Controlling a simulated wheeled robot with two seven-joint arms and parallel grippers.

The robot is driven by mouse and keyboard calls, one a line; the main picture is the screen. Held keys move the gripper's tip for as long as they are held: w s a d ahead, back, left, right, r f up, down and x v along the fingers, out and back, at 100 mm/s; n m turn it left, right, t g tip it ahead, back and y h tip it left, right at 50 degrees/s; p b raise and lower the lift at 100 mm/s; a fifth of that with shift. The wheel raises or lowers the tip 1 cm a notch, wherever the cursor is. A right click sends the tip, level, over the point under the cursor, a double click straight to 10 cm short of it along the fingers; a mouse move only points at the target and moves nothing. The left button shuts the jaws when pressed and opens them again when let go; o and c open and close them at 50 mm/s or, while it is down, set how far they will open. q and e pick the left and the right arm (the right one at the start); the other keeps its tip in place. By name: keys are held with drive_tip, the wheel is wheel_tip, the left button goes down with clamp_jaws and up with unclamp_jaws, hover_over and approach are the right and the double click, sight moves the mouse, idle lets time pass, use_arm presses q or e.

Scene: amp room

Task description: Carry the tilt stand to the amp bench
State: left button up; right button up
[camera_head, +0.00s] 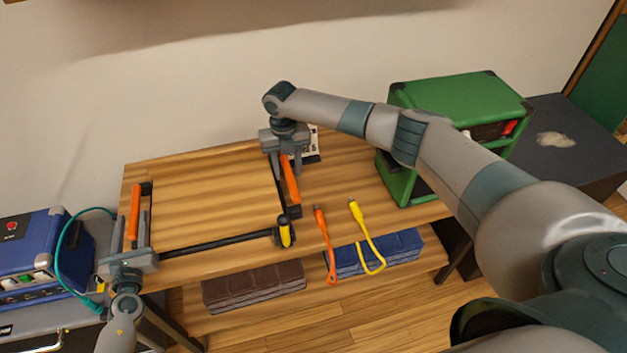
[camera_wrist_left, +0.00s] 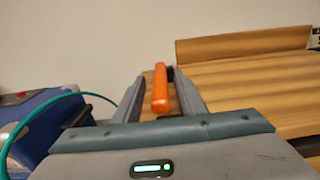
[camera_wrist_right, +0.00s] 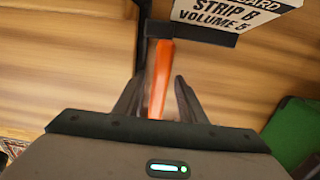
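The tilt stand is a black bar frame (camera_head: 215,245) lying on a wooden bench top (camera_head: 205,195), with an orange handle on each side and a yellow knob (camera_head: 285,232) at its front right corner. My left gripper (camera_head: 138,232) is open, its fingers on both sides of the left orange handle (camera_wrist_left: 160,90), with gaps showing. My right gripper (camera_head: 290,170) is open over the right orange handle (camera_wrist_right: 160,80), which lies between its fingers with narrow gaps. Part of the right bar is hidden by my right gripper.
A green amp (camera_head: 455,97) stands at the bench's right end. Orange (camera_head: 324,245) and yellow (camera_head: 365,240) cables lie at the front edge. A printed sign (camera_wrist_right: 225,14) stands behind my right gripper. A blue amp (camera_head: 35,250) with a teal cable (camera_head: 62,255) is at left.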

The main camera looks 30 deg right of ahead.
use_arm(q)
drive_tip(key=s, duration=0.3)
drive_tip(key=s+a, duration=0.1)
drive_tip(key=s, duration=0.3)
drive_tip(key=s+a, duration=0.1)
drive_tip(key=s, duration=0.3)
drive_tip(key=shift+s, duration=0.25)
use_arm(e)
drive_tip(key=shift+r, duration=0.1)
wheel_tip(320, 180, up, 12)
idle(0.5)
use_arm(q)
drive_tip(key=shift+f, duration=0.1)
idle(0.5)
